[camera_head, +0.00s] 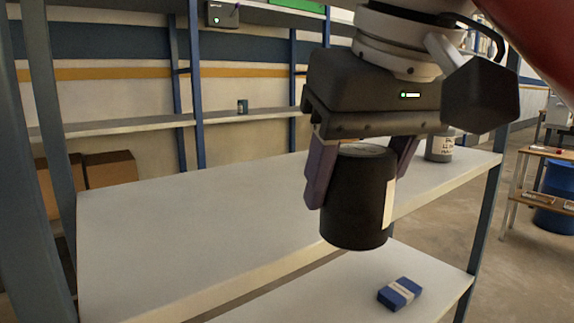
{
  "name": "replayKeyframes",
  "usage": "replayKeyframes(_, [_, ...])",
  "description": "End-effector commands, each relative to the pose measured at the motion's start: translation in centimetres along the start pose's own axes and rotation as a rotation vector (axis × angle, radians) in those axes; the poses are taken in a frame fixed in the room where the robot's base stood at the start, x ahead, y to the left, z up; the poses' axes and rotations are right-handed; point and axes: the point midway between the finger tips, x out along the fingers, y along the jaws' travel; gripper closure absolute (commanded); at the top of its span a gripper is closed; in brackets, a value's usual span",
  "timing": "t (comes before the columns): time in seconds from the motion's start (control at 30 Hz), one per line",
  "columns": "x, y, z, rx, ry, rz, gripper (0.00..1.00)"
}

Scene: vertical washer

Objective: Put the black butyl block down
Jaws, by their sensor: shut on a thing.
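My gripper (362,165) comes down from the upper right, its two purple-grey fingers on either side of a black cylinder (354,200) with a pale label on its right side. This is the only black thing held, so I take it as the black butyl block. It is roughly upright, with its top just below the gripper body. It appears in front of the front edge of the white upper shelf (200,220). I see no contact between its base and a shelf, though its exact height is hard to tell.
A grey labelled container (440,147) stands at the right end of the upper shelf. A blue box (400,293) with a pale band lies on the lower shelf (300,305). Blue rack posts (482,215) stand at the sides. The upper shelf's left and middle are clear.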

Motion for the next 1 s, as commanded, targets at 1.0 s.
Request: replayKeyframes(1.0, [8.1, 0.0, -13.6, 0.0, -0.002, 0.0, 0.74])
